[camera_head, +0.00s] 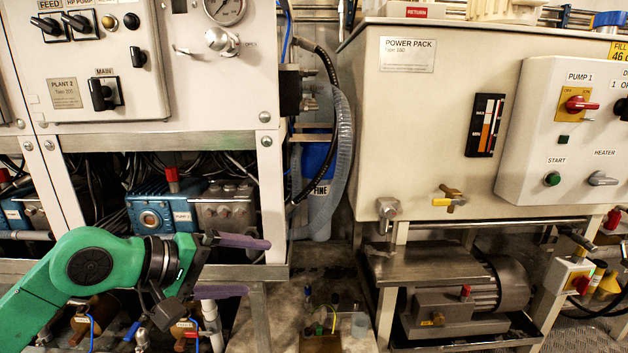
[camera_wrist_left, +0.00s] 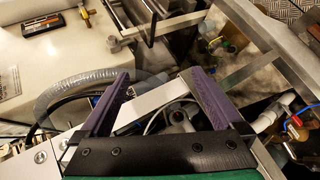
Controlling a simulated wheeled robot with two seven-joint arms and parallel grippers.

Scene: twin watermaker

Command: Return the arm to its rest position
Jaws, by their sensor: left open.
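My left arm (camera_head: 90,262), green with a black wrist, comes in from the lower left in the head view. My left gripper (camera_head: 257,267) has two purple fingers, spread apart, with nothing held between them. It is in front of the lower frame of the left panel cabinet, near its metal leg. In the left wrist view the fingers of my left gripper (camera_wrist_left: 155,76) stand wide apart, with a pale frame bar and hoses showing beyond them. My right arm and gripper are in neither view.
The left cabinet (camera_head: 200,90) has switches and a gauge. Pumps (camera_head: 150,215) and brown valves (camera_head: 185,330) sit close to my arm. A clear hose (camera_head: 342,150) hangs beside a blue filter housing (camera_head: 318,195). The power pack tank (camera_head: 440,130) and motor (camera_head: 500,285) stand right.

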